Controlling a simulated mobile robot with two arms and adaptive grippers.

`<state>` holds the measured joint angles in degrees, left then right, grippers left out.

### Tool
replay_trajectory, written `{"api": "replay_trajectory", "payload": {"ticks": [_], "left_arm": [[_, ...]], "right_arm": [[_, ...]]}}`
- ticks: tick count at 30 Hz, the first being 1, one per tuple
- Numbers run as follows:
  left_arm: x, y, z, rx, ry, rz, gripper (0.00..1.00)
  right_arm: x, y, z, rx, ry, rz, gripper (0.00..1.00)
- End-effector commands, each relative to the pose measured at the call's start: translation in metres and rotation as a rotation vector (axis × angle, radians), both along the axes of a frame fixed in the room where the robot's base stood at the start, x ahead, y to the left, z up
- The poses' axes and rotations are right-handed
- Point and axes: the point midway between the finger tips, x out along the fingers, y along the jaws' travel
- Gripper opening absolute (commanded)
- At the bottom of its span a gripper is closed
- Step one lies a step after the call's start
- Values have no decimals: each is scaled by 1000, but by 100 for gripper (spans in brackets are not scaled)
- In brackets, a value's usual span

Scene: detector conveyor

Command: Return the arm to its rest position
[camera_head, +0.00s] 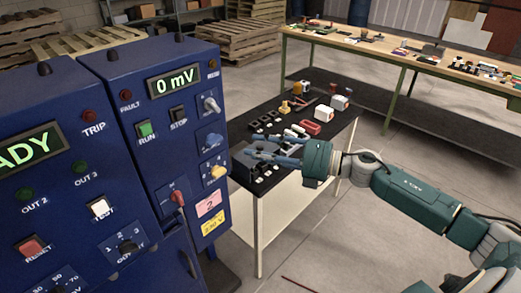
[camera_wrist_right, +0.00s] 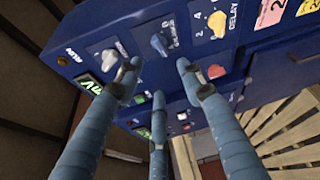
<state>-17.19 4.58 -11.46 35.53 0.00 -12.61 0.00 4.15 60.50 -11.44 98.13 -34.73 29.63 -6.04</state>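My right arm comes in from the right, reaching across the front of the dark workbench. My right gripper (camera_head: 250,155) points left toward the blue cabinet (camera_head: 155,150), beside its knobs. In the right wrist view, its three blue fingers (camera_wrist_right: 158,78) are spread apart with nothing between them. The fingers look apart from the knobs, though the exact gap is hard to tell. My left gripper is not in view.
The cabinet has a display reading 0 mV (camera_head: 173,80) and a red lever (camera_head: 178,199). The dark-topped bench (camera_head: 345,118) holds small parts, including a red tray (camera_head: 310,127). A long wooden worktable (camera_head: 425,55) and pallets (camera_head: 235,40) stand behind. Open floor lies at the lower right.

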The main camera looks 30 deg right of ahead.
Motion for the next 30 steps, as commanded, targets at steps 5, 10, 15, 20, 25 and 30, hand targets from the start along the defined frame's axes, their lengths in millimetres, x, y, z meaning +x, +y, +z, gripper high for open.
{"api": "replay_trajectory", "payload": {"ticks": [5, 10, 15, 20, 25, 30], "left_arm": [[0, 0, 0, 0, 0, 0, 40], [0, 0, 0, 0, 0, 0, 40], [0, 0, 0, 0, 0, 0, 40], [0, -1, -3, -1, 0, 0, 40], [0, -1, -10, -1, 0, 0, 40], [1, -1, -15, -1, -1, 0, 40]], "right_arm": [[-1, -1, 1, -1, -1, 0, 39], [-1, -1, 0, -1, -1, 0, 39], [0, -1, 0, 2, 1, -2, 39], [11, -20, -32, 76, 59, -84, 39], [25, -71, -130, 270, 231, -321, 39], [6, -112, -254, 443, 433, -571, 39]]}}
